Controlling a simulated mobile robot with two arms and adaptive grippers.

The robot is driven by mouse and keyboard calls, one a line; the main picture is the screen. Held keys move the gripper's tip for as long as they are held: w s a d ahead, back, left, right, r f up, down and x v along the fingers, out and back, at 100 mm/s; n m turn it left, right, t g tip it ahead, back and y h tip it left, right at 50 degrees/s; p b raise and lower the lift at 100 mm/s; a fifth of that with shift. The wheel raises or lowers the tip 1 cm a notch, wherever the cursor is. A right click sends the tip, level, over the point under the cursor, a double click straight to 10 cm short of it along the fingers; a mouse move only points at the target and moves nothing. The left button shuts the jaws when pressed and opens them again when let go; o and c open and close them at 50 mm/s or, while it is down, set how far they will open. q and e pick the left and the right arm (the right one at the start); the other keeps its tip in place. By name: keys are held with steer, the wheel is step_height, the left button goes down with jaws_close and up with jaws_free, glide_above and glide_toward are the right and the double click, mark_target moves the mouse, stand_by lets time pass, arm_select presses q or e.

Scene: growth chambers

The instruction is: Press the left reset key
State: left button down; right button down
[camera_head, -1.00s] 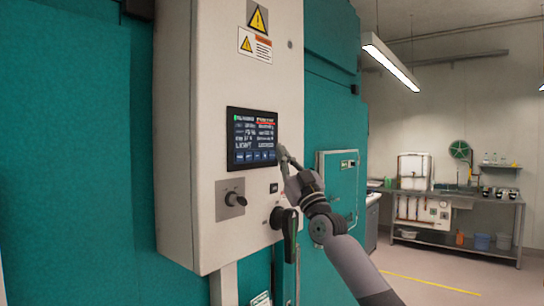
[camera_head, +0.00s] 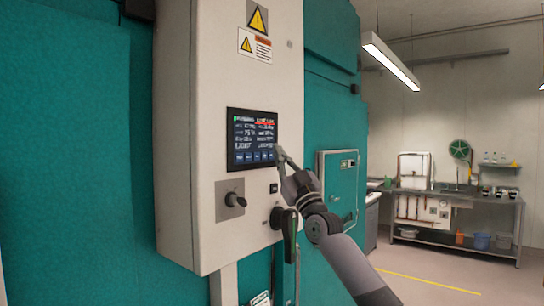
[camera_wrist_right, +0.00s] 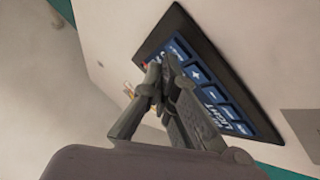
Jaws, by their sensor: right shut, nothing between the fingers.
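The dark touch screen (camera_head: 252,138) is set in the front of the pale control cabinet. A row of blue keys (camera_head: 254,156) runs along its bottom edge; their labels are too small to read, so I cannot tell which one is the left reset key. My right gripper (camera_head: 279,150) is shut and empty, its tips at the lower right corner of the screen. In the right wrist view the closed fingertips (camera_wrist_right: 165,62) overlap one end of the key row (camera_wrist_right: 215,90) and hide part of it. I cannot tell whether they touch. My left gripper is not in view.
Below the screen are a rotary switch (camera_head: 235,200) on a metal plate, a small dark button (camera_head: 273,188) and a black handle (camera_head: 289,222) close under my right arm. A teal door (camera_head: 339,180) stands to the right. A steel bench (camera_head: 460,199) is far back.

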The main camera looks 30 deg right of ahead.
steer(key=shift+w+a, duration=0.1)
steer(key=shift+w, duration=0.1)
stand_by(0.6)
steer(key=shift+s+d, duration=0.25)
steer(key=shift+s, duration=0.4)
steer(key=shift+s+f+b, duration=0.1)
steer(key=shift+b, duration=0.2)
steer(key=s, duration=0.1)
steer(key=s+d+b, duration=0.1)
steer(key=s, duration=0.1)
steer(key=s+d, duration=0.1)
steer(key=shift+s+b, duration=0.2)
steer(key=shift+b, duration=0.1)
